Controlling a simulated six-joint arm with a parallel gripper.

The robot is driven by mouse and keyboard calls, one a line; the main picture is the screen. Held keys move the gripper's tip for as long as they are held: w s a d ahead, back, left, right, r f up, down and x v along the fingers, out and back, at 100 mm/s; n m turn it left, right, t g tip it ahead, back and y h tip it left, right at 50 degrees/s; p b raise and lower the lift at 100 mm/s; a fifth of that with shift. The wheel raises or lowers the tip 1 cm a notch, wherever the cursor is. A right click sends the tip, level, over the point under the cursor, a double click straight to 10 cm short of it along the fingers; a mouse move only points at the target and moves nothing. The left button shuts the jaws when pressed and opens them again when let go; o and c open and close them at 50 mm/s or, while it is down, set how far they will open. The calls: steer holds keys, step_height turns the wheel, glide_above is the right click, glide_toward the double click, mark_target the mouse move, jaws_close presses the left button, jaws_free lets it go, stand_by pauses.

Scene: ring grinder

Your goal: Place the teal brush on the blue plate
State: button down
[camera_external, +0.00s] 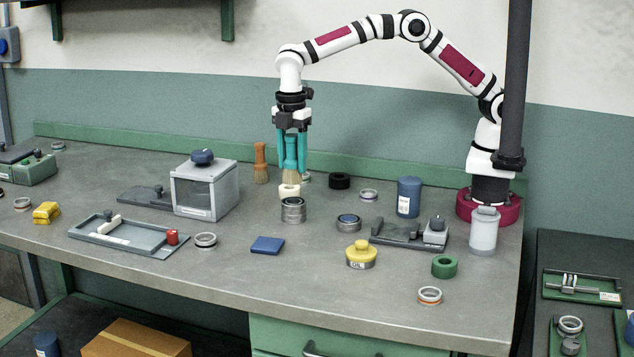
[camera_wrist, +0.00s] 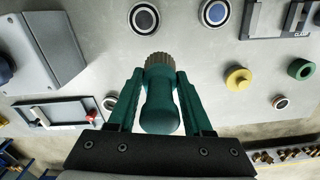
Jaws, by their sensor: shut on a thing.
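The teal brush (camera_external: 291,152) is upright in my gripper (camera_external: 291,167), handle up and tan bristles down. The gripper's two teal fingers are shut on its handle. In the wrist view the brush (camera_wrist: 160,105) sits between the fingers (camera_wrist: 159,78). The bristles hang above or behind a white ring (camera_external: 289,190) near a stack of metal rings (camera_external: 293,210); I cannot tell whether they touch. The blue plate (camera_external: 267,245) is a small flat square on the bench, in front and slightly left of the brush, with nothing on it. I cannot make it out in the wrist view.
A brown-handled brush (camera_external: 260,165) stands behind left, beside a grey box with a blue knob (camera_external: 205,188). A grey tray (camera_external: 120,236) lies left and a yellow oil pot (camera_external: 361,256) right. A metal ring (camera_external: 206,240) lies left of the plate. Bench in front is clear.

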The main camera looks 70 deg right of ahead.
steer(key=w+d, duration=0.1)
steer(key=w, duration=0.2)
glide_toward(268, 243)
steer(key=shift+d, duration=0.1)
steer(key=shift+f, duration=2.05)
steer(key=shift+f, duration=0.15)
steer(key=shift+c, duration=1.6)
jaws_free()
